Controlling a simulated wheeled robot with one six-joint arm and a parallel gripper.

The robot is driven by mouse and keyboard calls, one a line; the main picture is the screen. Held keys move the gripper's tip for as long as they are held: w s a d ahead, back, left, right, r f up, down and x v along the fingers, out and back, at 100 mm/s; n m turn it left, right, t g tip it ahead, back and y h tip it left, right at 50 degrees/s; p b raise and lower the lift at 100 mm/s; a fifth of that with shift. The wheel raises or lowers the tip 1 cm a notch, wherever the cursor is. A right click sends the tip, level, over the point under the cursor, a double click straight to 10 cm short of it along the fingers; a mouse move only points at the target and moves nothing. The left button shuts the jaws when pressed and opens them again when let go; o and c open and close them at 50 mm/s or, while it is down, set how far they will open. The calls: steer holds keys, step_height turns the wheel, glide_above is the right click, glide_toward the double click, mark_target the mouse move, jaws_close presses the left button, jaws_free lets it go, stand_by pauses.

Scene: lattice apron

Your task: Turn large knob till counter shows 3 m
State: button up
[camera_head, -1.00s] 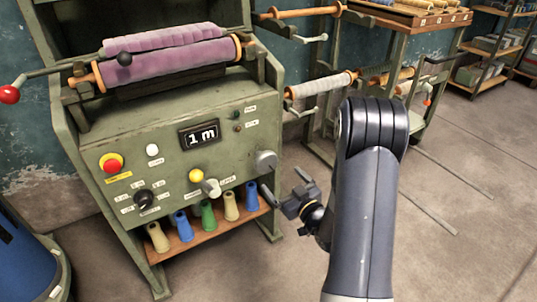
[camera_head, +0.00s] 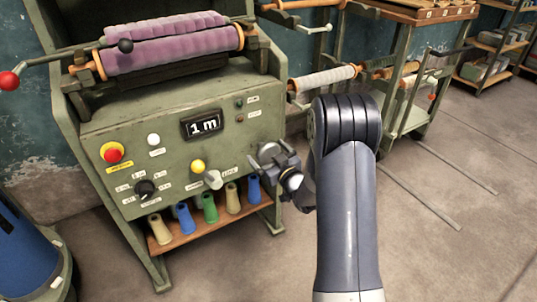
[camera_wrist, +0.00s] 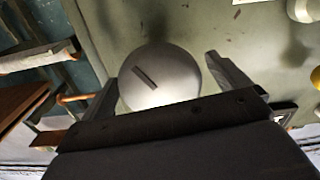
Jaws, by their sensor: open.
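The large grey round knob (camera_wrist: 150,88) with a dark pointer mark fills the middle of the wrist view. My gripper (camera_head: 268,158) is open at the right side of the machine's panel. Its fingers stand on either side of the knob in the wrist view, with gaps showing between fingers and knob. In the head view my gripper mostly hides the knob. The counter (camera_head: 206,125) on the panel reads "1 m".
The green panel also carries a red button (camera_head: 112,152), a white button (camera_head: 153,139), a yellow button (camera_head: 198,167), a smaller grey lever knob (camera_head: 213,180) and a black selector (camera_head: 146,188). Several coloured cones stand on a shelf below. A trolley (camera_head: 400,62) stands to the right.

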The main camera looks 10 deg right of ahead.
steer(key=shift+c, duration=0.5)
steer(key=c, duration=0.9)
